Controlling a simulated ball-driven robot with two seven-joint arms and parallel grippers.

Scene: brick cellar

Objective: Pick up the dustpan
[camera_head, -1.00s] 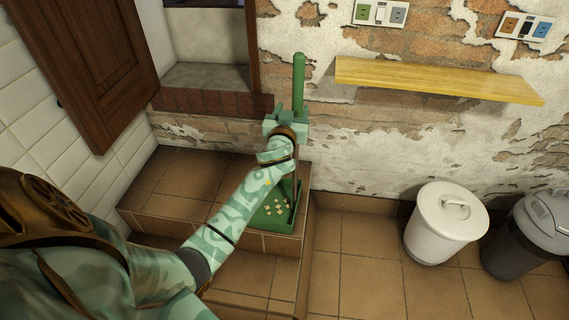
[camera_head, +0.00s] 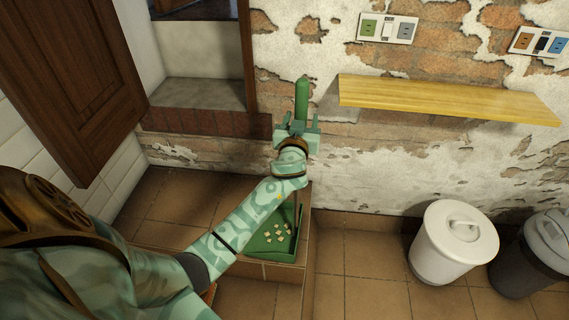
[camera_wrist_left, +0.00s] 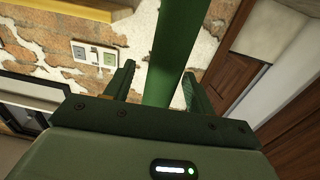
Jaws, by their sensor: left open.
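The green dustpan (camera_head: 272,246) stands on a brown tiled step, with pale bits lying in its pan. Its long green handle (camera_head: 302,97) rises upright in front of the wall. My left gripper (camera_head: 300,121) is at the upper part of the handle, with its fingers open on either side. In the left wrist view the handle (camera_wrist_left: 178,50) passes between the two fingers, with a gap visible on the left side. My forearm hides the middle of the handle and part of the pan. My right gripper is not in view.
A yellow wooden shelf (camera_head: 445,97) juts from the wall to the right of the handle. A white lidded bin (camera_head: 452,245) and a dark bin (camera_head: 530,262) stand at the right. A brown wooden shutter (camera_head: 75,80) hangs at the left. Tiled floor between step and bins is clear.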

